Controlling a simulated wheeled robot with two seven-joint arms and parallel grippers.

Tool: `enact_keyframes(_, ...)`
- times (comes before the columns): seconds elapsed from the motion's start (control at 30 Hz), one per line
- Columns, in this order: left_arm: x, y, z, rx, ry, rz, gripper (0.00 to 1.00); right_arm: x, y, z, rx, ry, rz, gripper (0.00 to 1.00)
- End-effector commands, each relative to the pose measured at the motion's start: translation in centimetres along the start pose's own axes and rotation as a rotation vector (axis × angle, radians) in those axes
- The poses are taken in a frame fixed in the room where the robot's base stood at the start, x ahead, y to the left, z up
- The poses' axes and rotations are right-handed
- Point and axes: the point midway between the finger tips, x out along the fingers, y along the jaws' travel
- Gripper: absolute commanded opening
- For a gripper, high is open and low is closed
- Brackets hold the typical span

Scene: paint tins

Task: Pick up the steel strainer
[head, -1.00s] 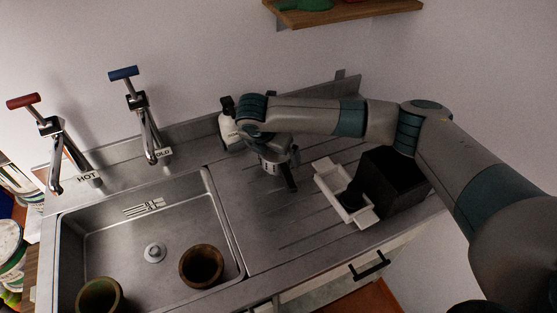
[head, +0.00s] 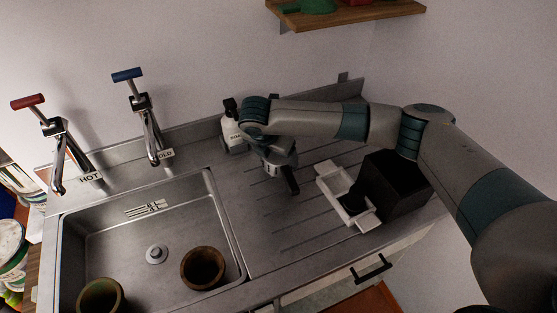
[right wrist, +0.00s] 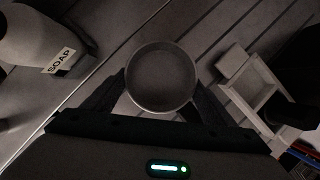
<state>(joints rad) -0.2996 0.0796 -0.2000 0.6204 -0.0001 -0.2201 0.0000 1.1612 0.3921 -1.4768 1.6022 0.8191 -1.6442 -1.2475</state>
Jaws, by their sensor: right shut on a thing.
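The steel strainer (right wrist: 160,78) is a round, metal-rimmed cup, seen from above in the right wrist view. My right gripper (right wrist: 160,98) is shut on it, with one dark finger on each side of its wall. In the head view my right gripper (head: 284,176) is over the ribbed drainboard, beside the soap bottle. There the strainer is mostly hidden by the gripper and wrist. I cannot tell whether it touches the board. My left gripper is not in view.
The soap bottle (head: 232,136) stands close behind the gripper. A white tray (head: 335,186) and a black box (head: 396,186) are to the right. The sink (head: 125,235) at left holds two brown pots (head: 203,267). The drainboard front is clear.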

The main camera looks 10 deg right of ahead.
Motion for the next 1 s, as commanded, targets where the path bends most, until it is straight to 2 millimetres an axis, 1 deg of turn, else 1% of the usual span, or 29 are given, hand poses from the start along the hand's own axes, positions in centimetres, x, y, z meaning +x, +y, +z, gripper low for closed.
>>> enact_keyframes(0.17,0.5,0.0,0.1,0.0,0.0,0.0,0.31,-0.7,0.1,0.3,0.001,-0.001,0.002,0.49)
enact_keyframes(0.23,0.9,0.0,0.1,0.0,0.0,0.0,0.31,-1.2,0.1,0.6,0.001,-0.001,0.003,0.49)
enact_keyframes(0.4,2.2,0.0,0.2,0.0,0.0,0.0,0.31,-3.4,0.1,1.5,0.002,-0.003,0.004,0.49)
enact_keyframes(0.57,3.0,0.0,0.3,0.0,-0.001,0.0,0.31,-4.8,-2.6,2.2,0.0,-0.002,0.003,0.49)
enact_keyframes(0.8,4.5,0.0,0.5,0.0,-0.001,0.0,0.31,-7.4,-7.3,3.3,0.002,-0.003,0.002,0.49)
enact_keyframes(1.0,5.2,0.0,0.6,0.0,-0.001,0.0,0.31,-9.1,-10.1,4.0,0.001,-0.002,0.002,0.49)
